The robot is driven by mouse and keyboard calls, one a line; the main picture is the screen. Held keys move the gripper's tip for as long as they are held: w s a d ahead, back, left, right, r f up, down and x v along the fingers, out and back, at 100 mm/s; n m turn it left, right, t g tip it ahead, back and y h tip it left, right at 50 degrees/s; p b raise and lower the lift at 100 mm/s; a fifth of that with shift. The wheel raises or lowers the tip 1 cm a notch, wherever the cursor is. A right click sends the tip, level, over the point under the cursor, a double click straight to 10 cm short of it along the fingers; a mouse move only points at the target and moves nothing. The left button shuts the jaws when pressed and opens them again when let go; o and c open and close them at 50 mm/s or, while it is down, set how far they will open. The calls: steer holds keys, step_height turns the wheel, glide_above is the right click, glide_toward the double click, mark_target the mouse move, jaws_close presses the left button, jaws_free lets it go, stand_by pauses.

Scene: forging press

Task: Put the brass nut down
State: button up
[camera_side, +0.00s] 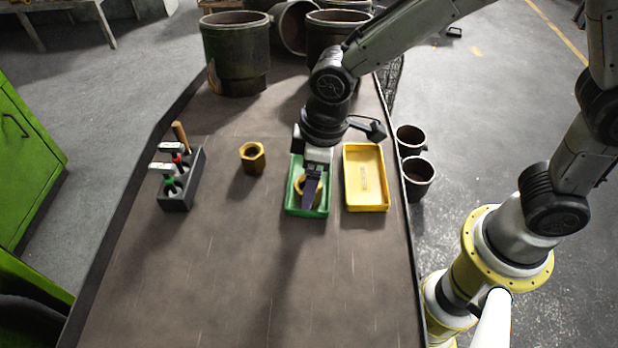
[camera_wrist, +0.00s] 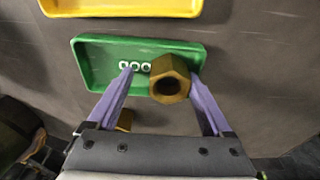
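A brass hex nut (camera_wrist: 170,80) sits at the green tray (camera_wrist: 110,62), between my gripper's two purple fingers. In the wrist view it is close to the right finger, with a gap to the left finger. My gripper (camera_wrist: 162,74) is open and points down over the tray. In the side view, the gripper (camera_side: 312,190) partly hides the nut (camera_side: 300,186), which appears inside the green tray (camera_side: 322,208). A second brass-coloured hex nut (camera_side: 253,158) stands on the bench left of the tray. It shows partly behind the gripper in the wrist view (camera_wrist: 125,119).
A yellow tray (camera_side: 365,190) lies right of the green one. A dark tool holder (camera_side: 183,190) with several tools stands at the left. Large metal pots (camera_side: 236,55) stand at the back. The front of the bench (camera_side: 240,285) is clear.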

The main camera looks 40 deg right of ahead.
step_height(320, 180, up, 12)
steer(key=s+d, duration=0.1)
steer(key=shift+s+d+r, duration=0.2)
stand_by(0.4)
steer(key=s+d+r+m+t, duration=0.1)
steer(key=s+d+m+t, duration=0.1)
steer(key=s+d+m, duration=0.2)
steer(key=s+d+m+t+h, duration=0.1)
steer(key=s+d+m, duration=0.3)
steer(key=s+d, duration=0.5)
steer(key=d+t, duration=0.1)
steer(key=d, duration=0.5)
steer(key=shift+s+d+r+m, duration=0.3)
steer(key=shift+s+d+r, duration=0.05)
steer(key=shift+r, duration=0.05)
